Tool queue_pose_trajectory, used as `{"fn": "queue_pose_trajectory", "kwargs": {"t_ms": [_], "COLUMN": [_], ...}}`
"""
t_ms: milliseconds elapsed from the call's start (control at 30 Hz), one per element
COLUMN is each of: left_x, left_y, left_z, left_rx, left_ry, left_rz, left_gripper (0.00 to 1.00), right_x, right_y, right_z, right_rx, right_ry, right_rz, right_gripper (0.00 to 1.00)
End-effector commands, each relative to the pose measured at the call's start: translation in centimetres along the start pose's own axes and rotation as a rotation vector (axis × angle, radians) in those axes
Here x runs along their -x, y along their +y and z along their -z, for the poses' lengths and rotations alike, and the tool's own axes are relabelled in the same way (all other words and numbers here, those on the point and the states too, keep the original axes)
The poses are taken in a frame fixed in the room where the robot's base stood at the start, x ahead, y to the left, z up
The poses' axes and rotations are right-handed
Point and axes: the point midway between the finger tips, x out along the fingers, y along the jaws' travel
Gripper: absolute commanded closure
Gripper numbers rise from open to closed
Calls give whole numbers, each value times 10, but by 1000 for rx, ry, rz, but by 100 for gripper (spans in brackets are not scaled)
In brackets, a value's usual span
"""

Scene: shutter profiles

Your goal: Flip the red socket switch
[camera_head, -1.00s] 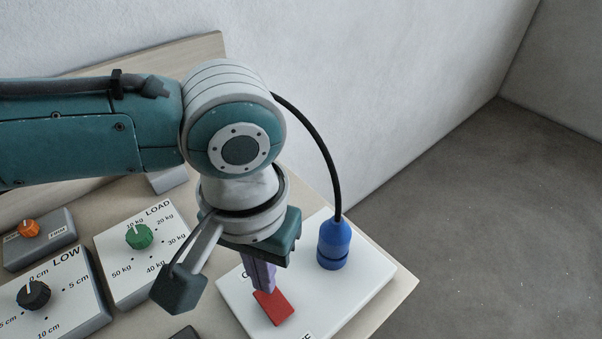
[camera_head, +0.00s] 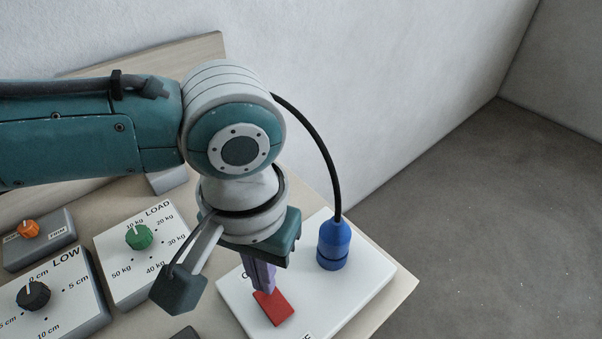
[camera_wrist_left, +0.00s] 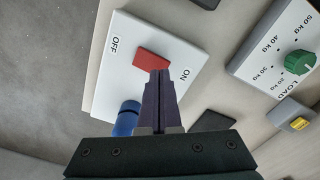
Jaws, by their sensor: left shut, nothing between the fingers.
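The red socket switch (camera_head: 274,308) sits on a white plate (camera_head: 345,300) at the table's front right. In the left wrist view the red switch (camera_wrist_left: 152,61) lies between the words OFF and ON. My left gripper (camera_head: 264,289) is shut and empty. Its purple fingers point down at the end of the switch nearer the ON label, and the tips overlap that end in both views. In the left wrist view the closed fingertips (camera_wrist_left: 160,74) cover a corner of the switch. I cannot tell whether they press on it. My right gripper is not in view.
A blue plug (camera_head: 334,246) with a black cable stands on the plate, right of the gripper. A LOAD panel with a green knob (camera_head: 139,236), a LOW panel with a black knob (camera_head: 33,295) and an orange-knob box (camera_head: 29,228) stand to the left.

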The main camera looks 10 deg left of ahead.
Motion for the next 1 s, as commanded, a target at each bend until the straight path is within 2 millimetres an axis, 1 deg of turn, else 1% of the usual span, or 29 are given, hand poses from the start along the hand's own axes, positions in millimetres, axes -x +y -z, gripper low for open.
{"fn": "queue_pose_trajectory", "kwargs": {"t_ms": [367, 1000], "left_x": [-1, -11], "left_y": [0, 0], "left_z": [0, 0], "left_rx": [0, 0], "left_ry": [0, 0], "left_rz": [0, 0], "left_gripper": [100, 100], "right_x": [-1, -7], "right_y": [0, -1], "right_z": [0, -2], "right_rx": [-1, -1], "right_ry": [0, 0], "right_rz": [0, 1], "right_gripper": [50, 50]}}
